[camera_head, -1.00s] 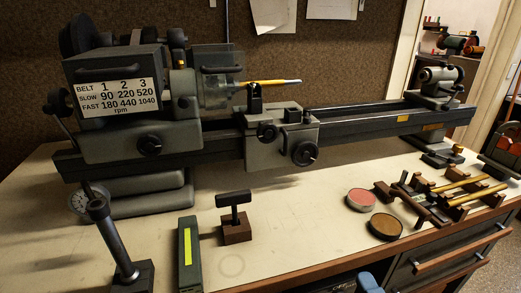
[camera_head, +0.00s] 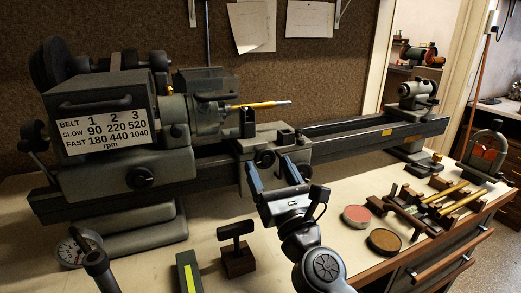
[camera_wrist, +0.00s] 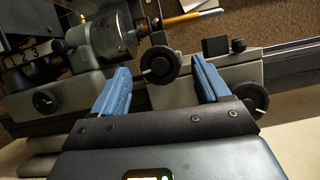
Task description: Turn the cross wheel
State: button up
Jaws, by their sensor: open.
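Two dark hand wheels sit on the front of the grey lathe carriage (camera_head: 275,139). The upper left wheel (camera_head: 264,158) shows between my fingertips; it also shows in the wrist view (camera_wrist: 160,64) with a pale index mark. The lower right wheel (camera_wrist: 253,97) is partly hidden beside my right finger in the wrist view. I cannot tell which one is the cross wheel. My gripper (camera_head: 269,166) is open and empty, its blue fingers in front of the carriage and spread to both sides of the upper left wheel. I see no clear contact.
The lathe headstock (camera_head: 100,125) stands left, with a knob (camera_head: 139,177). A brass-coloured rod (camera_head: 258,105) sticks out of the chuck. On the bench are a T-handled key in a block (camera_head: 238,262), two round tins (camera_head: 357,216) and a wooden rack (camera_head: 430,208).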

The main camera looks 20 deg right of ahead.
aim_at(266, 161)
jog(key=shift+p+x, duration=0.45)
jog(key=shift+x, duration=2.15)
jog(key=shift+c, duration=0.4)
jog(key=c, duration=0.9)
jog(key=shift+c, duration=0.2)
jog(key=shift+n+y, duration=0.4)
jog(key=shift+n, duration=0.3)
